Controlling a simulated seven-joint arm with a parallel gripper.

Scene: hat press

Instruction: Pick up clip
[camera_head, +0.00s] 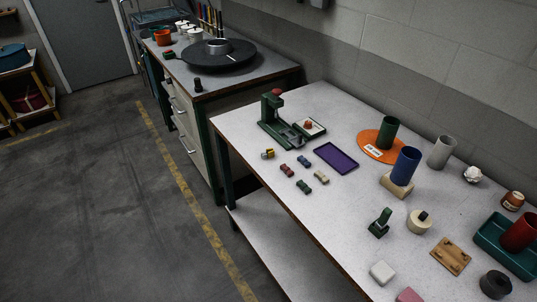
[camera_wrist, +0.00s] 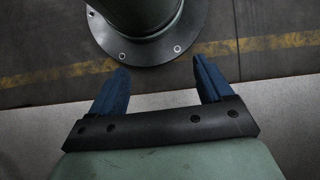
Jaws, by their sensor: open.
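Several small coloured pieces lie in a loose group on the speckled table (camera_head: 255,205) in the head view, and any of them may be the clip; they are too small to tell. My gripper (camera_wrist: 160,68) shows only in the wrist view. Its two blue fingers are wide apart with nothing between them. No small piece shows in the wrist view.
Near the group stand a green press (camera_head: 276,122) and a purple tray (camera_head: 336,158). An orange disc (camera_head: 368,150), a blue cylinder (camera_head: 405,166) and a dark green stamp-like thing (camera_head: 380,222) are farther right. The table's front edge left of the group is clear.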

